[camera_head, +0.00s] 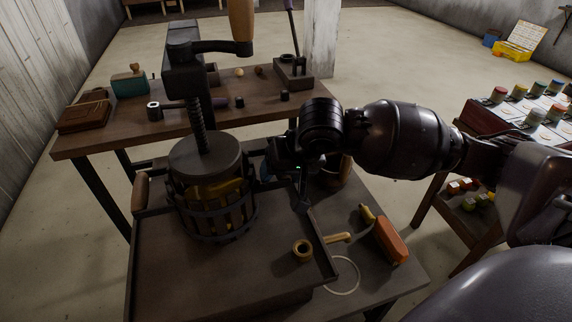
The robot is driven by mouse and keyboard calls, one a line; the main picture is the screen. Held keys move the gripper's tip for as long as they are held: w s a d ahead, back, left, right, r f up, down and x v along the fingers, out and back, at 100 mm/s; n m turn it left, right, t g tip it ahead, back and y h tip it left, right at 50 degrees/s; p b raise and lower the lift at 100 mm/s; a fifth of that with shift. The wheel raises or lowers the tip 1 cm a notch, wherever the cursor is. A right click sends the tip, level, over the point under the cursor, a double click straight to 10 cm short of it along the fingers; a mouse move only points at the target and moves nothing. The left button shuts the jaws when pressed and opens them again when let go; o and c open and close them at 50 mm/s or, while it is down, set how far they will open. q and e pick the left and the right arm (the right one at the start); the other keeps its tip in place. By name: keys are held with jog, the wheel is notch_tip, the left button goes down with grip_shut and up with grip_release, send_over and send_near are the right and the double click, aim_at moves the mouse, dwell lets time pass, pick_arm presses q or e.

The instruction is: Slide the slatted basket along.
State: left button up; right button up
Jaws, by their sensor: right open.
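The slatted basket (218,222) is a dark, round slatted tub with yellow pieces inside. It stands on a dark, low-rimmed tray (185,270) on the near table. A round press plate (205,155) on a threaded screw sits over its top. My right gripper (288,190) is open, just to the right of the basket, with its fingers pointing down. Its far side is partly hidden by its own body, and I cannot tell whether it touches the basket. My left gripper is not in view.
A rear wooden table (190,122) holds a brown book (84,113), a teal box (130,82) and small weights.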

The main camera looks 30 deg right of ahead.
jog(key=shift+w+f, duration=0.1)
grip_shut()
dwell(0.4)
